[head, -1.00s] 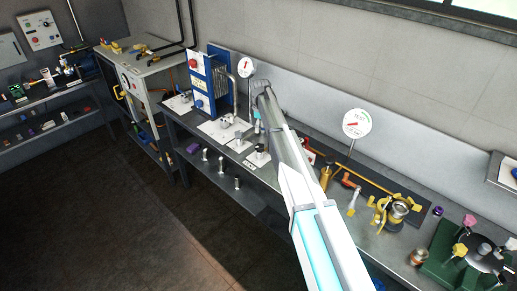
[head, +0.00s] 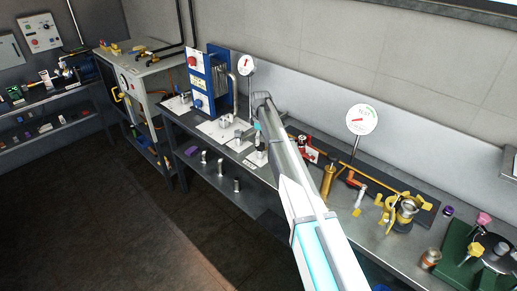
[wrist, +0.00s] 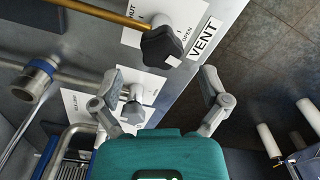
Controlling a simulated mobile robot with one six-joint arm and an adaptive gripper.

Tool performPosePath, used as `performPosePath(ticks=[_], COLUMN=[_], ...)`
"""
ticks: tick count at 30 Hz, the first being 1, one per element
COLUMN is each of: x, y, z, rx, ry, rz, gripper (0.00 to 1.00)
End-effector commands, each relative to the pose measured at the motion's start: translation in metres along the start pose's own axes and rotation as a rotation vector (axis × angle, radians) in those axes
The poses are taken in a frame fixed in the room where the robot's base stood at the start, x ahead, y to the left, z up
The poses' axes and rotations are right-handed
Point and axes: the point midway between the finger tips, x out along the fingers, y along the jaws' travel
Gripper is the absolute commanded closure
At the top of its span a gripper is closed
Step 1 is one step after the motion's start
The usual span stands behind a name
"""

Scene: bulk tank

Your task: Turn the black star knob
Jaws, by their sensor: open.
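The black star knob (wrist: 160,47) shows in the wrist view on a white plate marked OPEN, beside a VENT label (wrist: 203,38). In the head view the knob (head: 260,143) is small and partly covered by the end of my arm. My gripper (wrist: 161,76) is open and empty. Its two fingers are spread wide, one on each side of the picture below the knob. The knob lies beyond the fingertips, roughly centred between them, and looks apart from them. In the head view my gripper (head: 257,129) is small and hard to make out.
A smaller metal fitting (wrist: 134,92) on a white plate is close to the left finger. A brass rod (wrist: 95,10) runs near the knob. In the head view a blue plate unit (head: 207,82) stands left of my arm, and a dial gauge (head: 362,119) stands right.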

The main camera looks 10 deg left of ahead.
Motion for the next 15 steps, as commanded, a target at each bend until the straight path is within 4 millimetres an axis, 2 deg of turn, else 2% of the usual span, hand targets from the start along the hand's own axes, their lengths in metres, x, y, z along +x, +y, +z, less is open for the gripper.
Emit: performPosePath(ticks=[1, 6, 15], x=[0.008, 0.021, 0.037], y=[0.0, 0.0, 0.001], z=[0.0, 0.001, 0.001], rx=[0.0, 0.001, 0.001], ry=[0.0, 0.0, 0.0], rz=[0.0, 0.0, 0.0], gripper=[0.05, 0.05, 0.05])
